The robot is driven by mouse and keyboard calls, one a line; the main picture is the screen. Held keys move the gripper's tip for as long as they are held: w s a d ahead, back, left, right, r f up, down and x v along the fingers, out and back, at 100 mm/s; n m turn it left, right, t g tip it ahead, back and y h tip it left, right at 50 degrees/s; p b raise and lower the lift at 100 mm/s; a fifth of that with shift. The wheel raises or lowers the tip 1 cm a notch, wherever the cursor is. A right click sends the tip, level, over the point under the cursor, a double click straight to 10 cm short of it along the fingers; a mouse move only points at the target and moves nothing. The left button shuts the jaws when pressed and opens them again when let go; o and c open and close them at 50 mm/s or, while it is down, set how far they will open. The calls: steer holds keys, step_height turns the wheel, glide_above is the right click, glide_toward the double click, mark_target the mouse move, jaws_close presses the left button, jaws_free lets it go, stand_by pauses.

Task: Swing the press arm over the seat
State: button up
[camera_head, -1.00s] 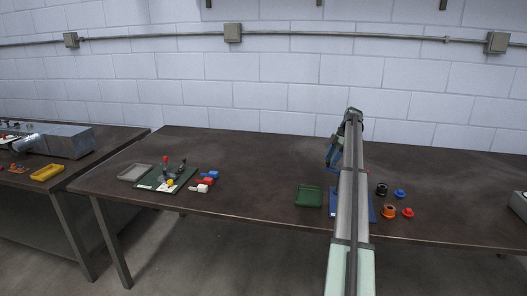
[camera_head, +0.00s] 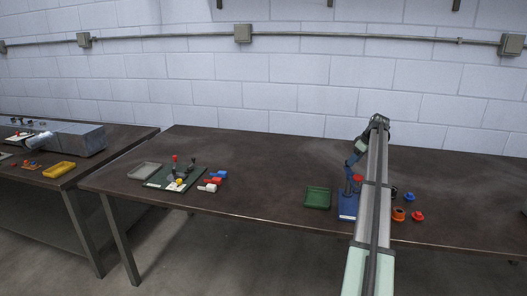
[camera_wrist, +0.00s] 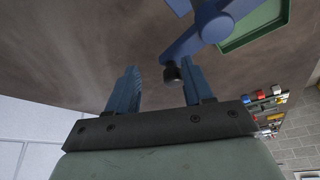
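The press stands on a blue base (camera_head: 347,208) right of the middle of the table, partly behind my arm. In the wrist view its blue press arm (camera_wrist: 207,27) slants in from the top right and ends in a black knob (camera_wrist: 172,73). My gripper (camera_wrist: 157,72) is open, with its two blue fingers apart. The knob shows in the gap, closer to the right finger; I cannot tell whether they touch. The seat is not clearly seen; my arm hides part of the press in the head view.
A green tray (camera_head: 317,198) sits just left of the press. Orange (camera_head: 398,214) and red (camera_head: 417,216) round parts lie to its right. A dark green board (camera_head: 158,180) with a small fixture, a grey tray (camera_head: 144,170) and several coloured pieces are further left. The table between is clear.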

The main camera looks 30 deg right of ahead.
steer(key=s+r+m+h, duration=0.1)
steer(key=s+r, duration=0.2)
steer(key=r, duration=0.3)
steer(key=s+r+m, duration=0.2)
steer(key=s+r, duration=0.2)
steer(key=r, duration=0.3)
steer(key=w+a+f+n, duration=0.1)
steer(key=w+a+f, duration=0.2)
steer(key=w+a, duration=0.7)
steer(key=w+a+f+n+t, duration=0.1)
steer(key=w+a+f, duration=0.3)
steer(key=w+a, duration=0.6)
steer(key=w+a+f+n+t+y, duration=0.1)
steer(key=w+a+f, duration=0.2)
steer(key=w+a, duration=0.8)
steer(key=shift+a+f, duration=0.2)
steer(key=shift+a, duration=0.75)
steer(key=shift+w, duration=0.1)
